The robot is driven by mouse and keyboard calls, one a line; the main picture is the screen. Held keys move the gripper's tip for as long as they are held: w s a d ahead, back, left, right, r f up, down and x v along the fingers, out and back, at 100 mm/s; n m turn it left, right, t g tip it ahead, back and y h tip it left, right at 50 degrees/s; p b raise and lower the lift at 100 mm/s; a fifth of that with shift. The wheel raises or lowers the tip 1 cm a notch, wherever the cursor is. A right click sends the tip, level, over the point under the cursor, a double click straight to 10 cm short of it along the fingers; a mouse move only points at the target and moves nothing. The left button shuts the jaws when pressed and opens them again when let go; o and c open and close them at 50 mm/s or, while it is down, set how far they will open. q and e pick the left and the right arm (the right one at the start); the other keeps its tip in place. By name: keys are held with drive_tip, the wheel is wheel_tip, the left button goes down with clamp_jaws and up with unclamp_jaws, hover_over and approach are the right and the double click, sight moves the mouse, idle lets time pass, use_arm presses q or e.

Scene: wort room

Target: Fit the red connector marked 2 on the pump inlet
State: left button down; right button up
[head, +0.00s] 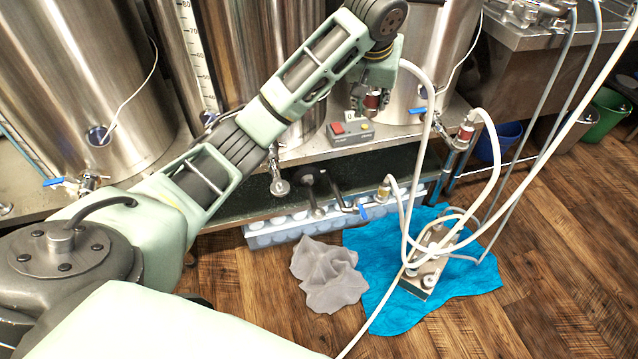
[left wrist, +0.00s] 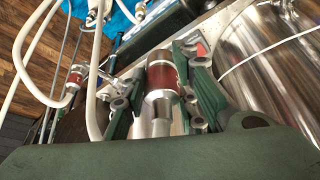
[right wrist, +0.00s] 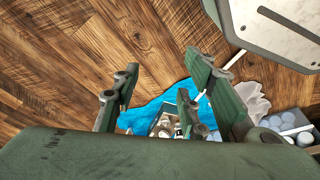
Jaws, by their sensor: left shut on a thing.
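My left gripper (head: 374,94) is shut on a red-banded metal connector (left wrist: 161,78), in front of the tanks and above the low shelf. The held connector (head: 372,102) points downward in the head view; no number on it is readable. A second red-banded connector (head: 466,132) sits on a hose at the shelf's right end and also shows in the left wrist view (left wrist: 76,76). The pump (head: 428,262) stands on a blue cloth on the floor, crossed by hoses; I cannot make out its inlet. My right gripper (right wrist: 160,70) is open and empty, above the floor.
The blue cloth (head: 395,310) lies beside a crumpled grey cloth (head: 327,272). White hoses (head: 493,160) loop around the pump. A control box (head: 350,133) sits on the shelf. A crate (head: 275,234) stands below. Buckets (head: 606,115) stand at right. The wooden floor at lower right is clear.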

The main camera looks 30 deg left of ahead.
use_arm(q)
drive_tip(key=w+a+f+n, duration=0.3)
drive_tip(key=a+f, duration=0.8)
drive_tip(key=f, duration=0.3)
drive_tip(key=shift+y, duration=0.3)
drive_tip(key=s+f+b, duration=0.1)
drive_tip(key=s+f, duration=0.1)
drive_tip(key=f, duration=0.6)
drive_tip(key=s+f+b, duration=0.2)
drive_tip(key=f, duration=0.5)
drive_tip(key=s+f+b, duration=0.2)
drive_tip(key=f, duration=0.6)
drive_tip(key=shift+s+f, duration=0.3)
drive_tip(key=shift+s, duration=0.1)
drive_tip(key=shift+f+b, duration=0.3)
drive_tip(key=shift+b, duration=0.05)
drive_tip(key=shift+f, duration=0.75)
use_arm(e)
wheel_tip(320, 180, up, 14)
drive_tip(key=t, duration=0.1)
drive_tip(key=shift+d+r, duration=0.15)
